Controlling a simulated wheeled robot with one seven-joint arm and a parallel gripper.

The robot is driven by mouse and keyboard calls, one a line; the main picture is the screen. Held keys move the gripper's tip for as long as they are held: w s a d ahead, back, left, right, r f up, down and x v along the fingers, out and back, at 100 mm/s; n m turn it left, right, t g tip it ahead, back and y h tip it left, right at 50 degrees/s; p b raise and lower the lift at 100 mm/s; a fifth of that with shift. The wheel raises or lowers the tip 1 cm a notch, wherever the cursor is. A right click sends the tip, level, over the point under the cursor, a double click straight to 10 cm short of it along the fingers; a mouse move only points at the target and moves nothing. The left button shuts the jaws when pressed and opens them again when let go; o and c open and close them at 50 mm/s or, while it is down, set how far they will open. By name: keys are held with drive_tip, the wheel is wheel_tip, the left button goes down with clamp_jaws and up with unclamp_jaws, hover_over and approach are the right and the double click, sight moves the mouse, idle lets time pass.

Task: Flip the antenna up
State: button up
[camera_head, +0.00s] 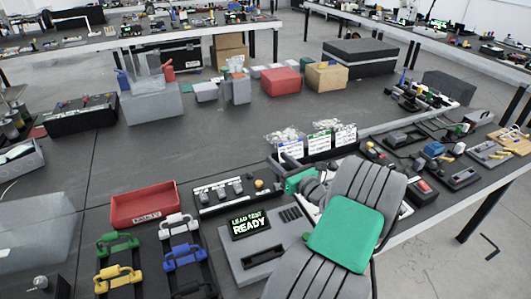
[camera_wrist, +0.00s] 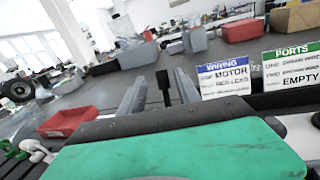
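My gripper (camera_wrist: 160,92) shows in the wrist view as two grey fingers standing apart, so it is open. A thin dark upright piece (camera_wrist: 163,88) with a wider top shows between the fingers; I cannot tell whether it is the antenna or part of the gripper. No contact with it is visible. In the head view my arm with its green panel covers much of the work area at lower right. My gripper (camera_head: 300,175) is there, partly hidden, beside a green block and above a pale board (camera_head: 309,213). I cannot clearly make out the antenna in the head view.
A grey panel reading "READY" (camera_head: 284,259) lies left of my arm. A red tray (camera_head: 145,207) and coloured handles (camera_head: 184,257) are farther left. Labelled cards (camera_head: 318,142) stand behind the gripper. Boxes (camera_head: 281,82) stand at the back; the dark tabletop (camera_head: 190,145) between is mostly clear.

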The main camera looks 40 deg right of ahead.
drive_tip(key=w+d, duration=0.1)
drive_tip(key=w, duration=0.5)
drive_tip(key=shift+w, duration=0.25)
drive_tip(key=shift+r, duration=0.1)
clamp_jaws()
idle(1.0)
